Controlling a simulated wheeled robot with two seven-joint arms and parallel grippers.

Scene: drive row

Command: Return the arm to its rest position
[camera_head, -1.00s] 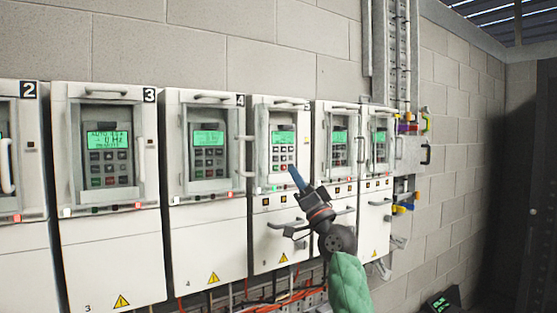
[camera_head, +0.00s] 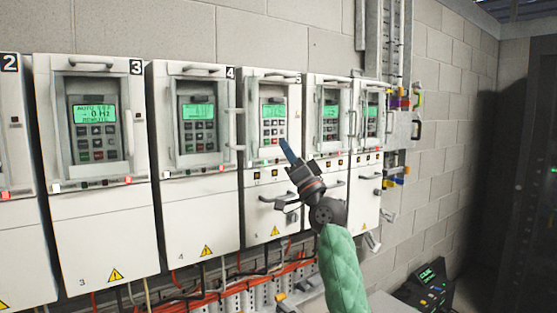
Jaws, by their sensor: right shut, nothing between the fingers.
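My right gripper (camera_head: 290,151) shows right of the middle, at the end of my green-sleeved right arm (camera_head: 341,270). Its blue fingertips are together, with nothing between them, and point up and to the left. In the picture they overlap the drive cabinet marked 5 (camera_head: 268,190), just below its keypad (camera_head: 272,125). Whether the tips touch the cabinet or are apart from it I cannot tell. My left gripper is out of view.
A row of white drive cabinets lines the block wall, including cabinet 3 (camera_head: 97,215) and cabinet 4 (camera_head: 200,215). Orange cables (camera_head: 225,292) run below. A dark device with green lights (camera_head: 432,285) stands low at right, near a dark rack (camera_head: 535,170).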

